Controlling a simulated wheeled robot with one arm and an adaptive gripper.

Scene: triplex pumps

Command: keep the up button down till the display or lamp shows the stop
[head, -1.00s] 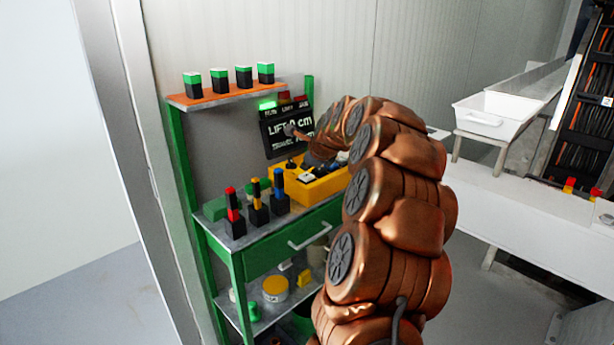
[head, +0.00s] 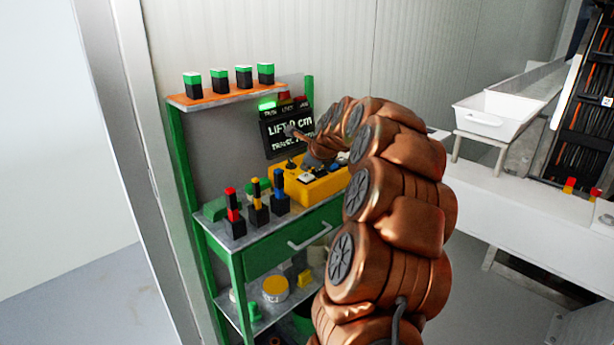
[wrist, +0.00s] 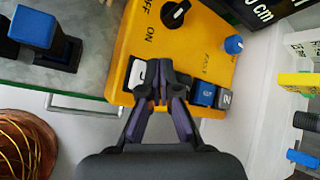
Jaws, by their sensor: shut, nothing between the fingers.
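The yellow control box (wrist: 190,45) stands on the green bench and also shows in the head view (head: 318,184). Its front edge carries a white button (wrist: 138,72) with a dark mark, a blue button (wrist: 205,93) and a grey button (wrist: 225,98). I cannot read which is up. My gripper (wrist: 155,92) is shut and empty, its tips at the right side of the white button. Contact or pressing cannot be told. The display (head: 288,130) reads "LIFT 0 cm", with a travel line below. The green lamp (head: 267,104) above it is lit; the reddish lamps (head: 293,98) look dim.
A black OFF/ON knob (wrist: 175,14) and a blue knob (wrist: 234,45) sit behind the buttons. Several coloured stacks (head: 256,200) stand left of the box. An orange shelf (head: 225,96) with green-topped blocks is above.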

